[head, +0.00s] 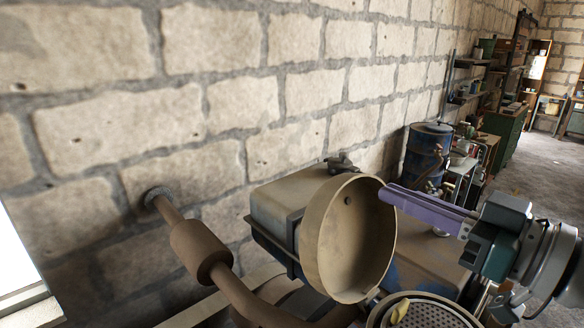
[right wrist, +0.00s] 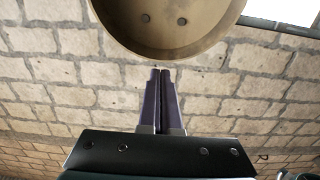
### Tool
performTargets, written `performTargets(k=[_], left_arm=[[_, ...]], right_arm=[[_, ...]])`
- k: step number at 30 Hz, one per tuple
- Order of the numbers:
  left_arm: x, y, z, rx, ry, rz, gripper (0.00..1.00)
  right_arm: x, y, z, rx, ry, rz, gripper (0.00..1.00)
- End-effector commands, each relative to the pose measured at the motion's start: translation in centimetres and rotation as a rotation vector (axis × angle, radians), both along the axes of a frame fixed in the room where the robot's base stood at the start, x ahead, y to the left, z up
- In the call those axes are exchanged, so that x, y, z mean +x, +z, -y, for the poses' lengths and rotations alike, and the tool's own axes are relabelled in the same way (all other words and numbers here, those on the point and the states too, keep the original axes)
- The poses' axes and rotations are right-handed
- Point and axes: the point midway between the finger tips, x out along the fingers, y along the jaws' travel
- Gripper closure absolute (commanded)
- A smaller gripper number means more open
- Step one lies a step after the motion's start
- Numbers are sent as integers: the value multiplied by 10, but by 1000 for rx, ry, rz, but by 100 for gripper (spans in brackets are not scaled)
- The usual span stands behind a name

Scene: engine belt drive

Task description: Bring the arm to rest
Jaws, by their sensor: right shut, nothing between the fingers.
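My right gripper (head: 384,194) comes in from the right with its long purple fingers pointing left. It is shut and empty; in the right wrist view the two fingers (right wrist: 161,72) lie side by side. Its fingertips overlap the right rim of a large tan round cover, hollow like a bowl (head: 340,250). In the right wrist view the cover (right wrist: 165,25) hangs just beyond the fingertips; I cannot tell whether they touch. My left gripper is not in view.
Behind the cover stands a boxy engine part (head: 285,205). A brown pipe (head: 250,300) runs from the wall at lower left. A perforated round part (head: 425,314) sits below. A stone wall (head: 240,110) closes the back. A blue barrel (head: 425,155) and shelves stand farther right.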

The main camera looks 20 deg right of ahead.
Motion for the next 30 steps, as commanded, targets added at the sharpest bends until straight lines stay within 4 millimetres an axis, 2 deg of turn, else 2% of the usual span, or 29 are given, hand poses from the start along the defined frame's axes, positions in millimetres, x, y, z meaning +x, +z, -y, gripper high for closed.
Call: performTargets(k=[3, 11, 14, 18, 20, 23, 27, 30], left_arm=[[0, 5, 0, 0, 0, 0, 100], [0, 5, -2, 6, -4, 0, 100], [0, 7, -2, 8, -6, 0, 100], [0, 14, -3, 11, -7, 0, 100], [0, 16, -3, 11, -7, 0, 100], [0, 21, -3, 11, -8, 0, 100], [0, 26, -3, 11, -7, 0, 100], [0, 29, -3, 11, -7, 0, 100]], right_arm=[[-10, 1, 4, 1, 1, 0, 100], [-10, -1, 3, -5, -17, -10, 100], [-10, -8, 1, -23, -85, -63, 100], [-20, -29, -5, -86, -237, -237, 100], [-31, -39, -8, -123, -293, -343, 100], [-60, -56, -17, -184, -351, -540, 100], [-115, -70, -34, -266, -351, -824, 100], [-154, -71, -47, -312, -309, -992, 100]])
